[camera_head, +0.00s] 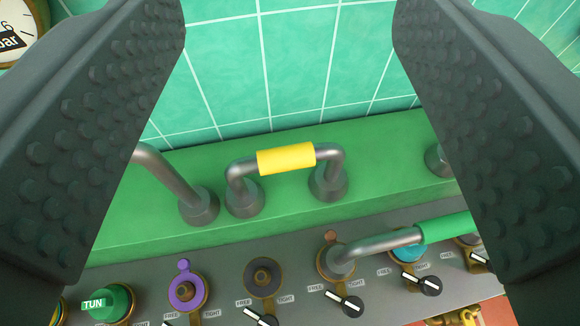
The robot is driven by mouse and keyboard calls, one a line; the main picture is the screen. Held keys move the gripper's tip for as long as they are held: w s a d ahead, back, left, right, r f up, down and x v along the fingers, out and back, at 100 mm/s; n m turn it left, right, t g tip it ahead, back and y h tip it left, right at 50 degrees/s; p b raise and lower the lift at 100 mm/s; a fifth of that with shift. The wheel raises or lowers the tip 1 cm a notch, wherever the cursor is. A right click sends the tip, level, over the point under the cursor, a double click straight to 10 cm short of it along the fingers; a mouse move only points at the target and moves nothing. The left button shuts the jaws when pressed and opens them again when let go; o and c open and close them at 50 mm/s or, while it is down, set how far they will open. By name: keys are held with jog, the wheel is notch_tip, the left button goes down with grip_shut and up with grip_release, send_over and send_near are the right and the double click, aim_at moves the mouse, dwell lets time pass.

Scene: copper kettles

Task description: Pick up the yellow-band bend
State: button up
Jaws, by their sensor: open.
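The yellow-band bend (286,160) is a short grey U-shaped pipe with a yellow sleeve on its top span. It stands upright with both ends in grey sockets on the green ledge, near the middle of the view. My gripper (288,130) is open, its two dark studded fingers at the left and right of the view. The bend shows between them, and neither finger appears to touch it. How far the fingers are from it in depth I cannot tell.
A taller grey pipe (168,178) stands in a socket left of the bend. A green-sleeved pipe (385,242) rises from the front panel (225,265), among knobs and FREE/TIGHT levers. Teal tiles (300,60) form the wall behind. A gauge (15,30) is at top left.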

jog(key=m+g+p, duration=1.2)
jog(key=m+p, duration=0.4)
jog(key=p, duration=0.4)
send_over(287, 155)
jog(key=s, duration=0.3)
notch_tip(287, 155, down, 21)
jog(key=shift+y, duration=0.3)
jog(key=x, duration=0.2)
jog(key=p+x, duration=0.1)
jog(key=x, duration=0.4)
jog(key=shift+d+f, duration=0.3)
jog(key=shift+d, duration=0.1)
jog(key=shift+a+p+x, duration=0.1)
jog(key=shift+p+x, duration=0.5)
jog(key=shift+x, duration=0.75)
jog(key=shift+a+p+x, duration=0.15)
jog(key=shift+p+x, duration=0.4)
jog(key=shift+x, duration=0.8)
jog(key=c, duration=1.2)
